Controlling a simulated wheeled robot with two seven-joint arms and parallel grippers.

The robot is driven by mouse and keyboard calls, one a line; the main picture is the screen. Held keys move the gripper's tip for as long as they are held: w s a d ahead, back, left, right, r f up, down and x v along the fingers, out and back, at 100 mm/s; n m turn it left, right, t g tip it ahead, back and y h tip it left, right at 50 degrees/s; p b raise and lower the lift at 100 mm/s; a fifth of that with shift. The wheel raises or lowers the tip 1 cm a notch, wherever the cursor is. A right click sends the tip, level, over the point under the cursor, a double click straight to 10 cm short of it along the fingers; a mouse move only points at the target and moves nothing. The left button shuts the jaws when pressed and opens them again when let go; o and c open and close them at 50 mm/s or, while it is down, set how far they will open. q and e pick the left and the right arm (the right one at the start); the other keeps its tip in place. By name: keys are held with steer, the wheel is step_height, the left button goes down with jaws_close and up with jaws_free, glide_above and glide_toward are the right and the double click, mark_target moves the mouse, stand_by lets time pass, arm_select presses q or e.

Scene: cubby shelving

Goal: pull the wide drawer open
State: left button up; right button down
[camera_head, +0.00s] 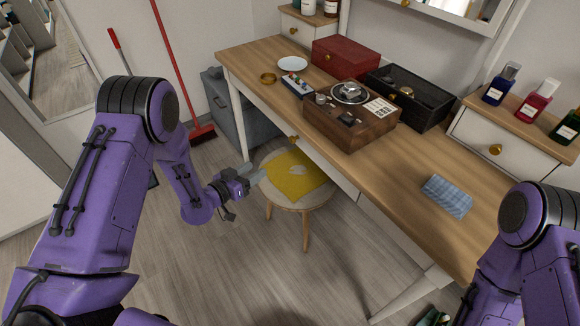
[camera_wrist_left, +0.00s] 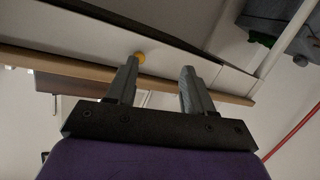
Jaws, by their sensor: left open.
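The wide drawer (camera_head: 338,174) is a white front under the wooden tabletop of the desk, and it looks closed. Its round brass knob (camera_head: 293,139) shows just below the table edge in the head view. My left gripper (camera_head: 253,175) is open and empty, in front of the desk and apart from the drawer. In the left wrist view the same gripper (camera_wrist_left: 160,67) has its fingers spread, and the knob (camera_wrist_left: 140,57) appears near one fingertip, beyond it. Part of the drawer front is hidden by the table edge. My right arm shows at the right edge; its gripper is out of view.
A round stool (camera_head: 304,200) with a yellow cloth (camera_head: 292,175) stands under the desk, close to my left gripper. A wooden box (camera_head: 350,128), a red box (camera_head: 345,58) and a blue cloth (camera_head: 447,196) lie on the desk. The floor in front is mostly clear.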

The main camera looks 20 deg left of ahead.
mark_target(290, 140)
arm_select(q)
steer(key=w+d+r+m+h, duration=0.1)
steer(key=w+d, duration=0.1)
steer(key=w, duration=0.2)
steer(key=w+d+r+m+h+b, duration=0.1)
steer(key=w+d+m+h, duration=0.1)
steer(key=w, duration=0.2)
steer(key=w+d+r+m+h+b, duration=0.1)
steer(key=w+d+m+h, duration=0.1)
steer(key=w+d, duration=0.1)
steer(key=shift+w, duration=0.5)
jaws_close()
arm_select(e)
step_height(290, 140, down, 5)
steer(key=shift+s+f, duration=0.1)
